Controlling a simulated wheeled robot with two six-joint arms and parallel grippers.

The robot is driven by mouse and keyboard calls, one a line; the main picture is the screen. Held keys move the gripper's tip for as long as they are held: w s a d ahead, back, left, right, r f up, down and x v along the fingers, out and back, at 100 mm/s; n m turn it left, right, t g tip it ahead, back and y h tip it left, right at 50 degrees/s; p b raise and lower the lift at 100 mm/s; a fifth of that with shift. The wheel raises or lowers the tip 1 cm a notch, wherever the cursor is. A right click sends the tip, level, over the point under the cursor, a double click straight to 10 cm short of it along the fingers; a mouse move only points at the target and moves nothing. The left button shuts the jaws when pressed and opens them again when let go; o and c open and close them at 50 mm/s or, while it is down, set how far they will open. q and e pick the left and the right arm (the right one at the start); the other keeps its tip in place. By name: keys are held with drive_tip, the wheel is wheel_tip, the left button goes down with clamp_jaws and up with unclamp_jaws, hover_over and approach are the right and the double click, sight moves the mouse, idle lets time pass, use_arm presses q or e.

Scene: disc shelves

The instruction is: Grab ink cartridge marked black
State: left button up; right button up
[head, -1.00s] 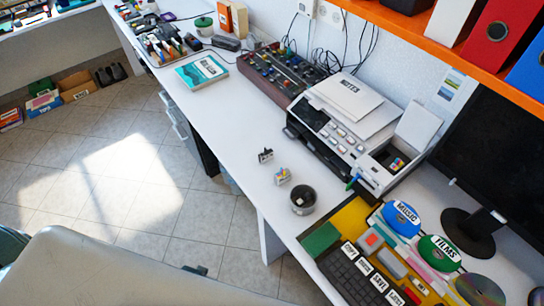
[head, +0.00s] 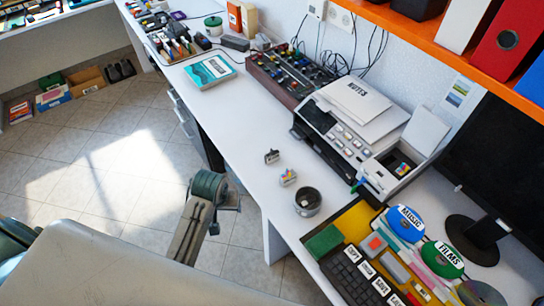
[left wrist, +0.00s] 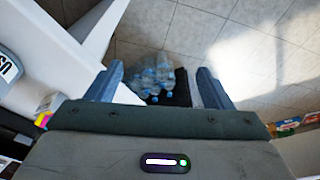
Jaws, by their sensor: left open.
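Two small cartridges stand on the white desk in the head view. One is dark with a pale label (head: 272,156); its lettering is too small to read. The other is multicoloured (head: 288,177), just in front of it. A colourful cartridge-like item (left wrist: 42,119) shows at the left of the left wrist view. My left gripper (left wrist: 157,84) is open and empty, over the floor beside the desk. In the head view my left arm's end (head: 214,192) is left of the desk's front edge, apart from both cartridges. My right gripper is not in view.
A printer (head: 345,130) with an open cartridge bay stands behind the cartridges. A dark round pot (head: 308,201) and a keyboard (head: 353,272) are to their right. A teal book (head: 209,71) lies farther left. The desk between book and cartridges is clear. Plastic bottles (left wrist: 155,75) lie below.

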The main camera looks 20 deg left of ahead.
use_arm(q)
drive_tip(key=w+d+r+n+g, duration=0.1)
drive_tip(key=w+d+r+n, duration=0.1)
drive_tip(key=w, duration=0.5)
drive_tip(key=w+d+r+n, duration=0.1)
drive_tip(key=w, duration=0.6)
drive_tip(key=n+g, duration=0.1)
drive_tip(key=n, duration=0.2)
approach(272, 150)
drive_tip(key=shift+a+h, duration=0.2)
drive_tip(key=shift+h, duration=0.2)
wheel_tip(272, 150, down, 5)
drive_tip(key=shift+f+p, duration=0.1)
drive_tip(key=shift+p, duration=0.45)
wheel_tip(272, 150, down, 5)
drive_tip(key=shift+w+a+r+p, duration=0.15)
drive_tip(key=shift+w+a+p, duration=0.05)
drive_tip(key=shift+p, duration=0.6)
drive_tip(key=shift+f, duration=0.3)
drive_tip(key=c, duration=1.1)
drive_tip(key=shift+o, duration=0.2)
drive_tip(key=shift+r, duration=0.2)
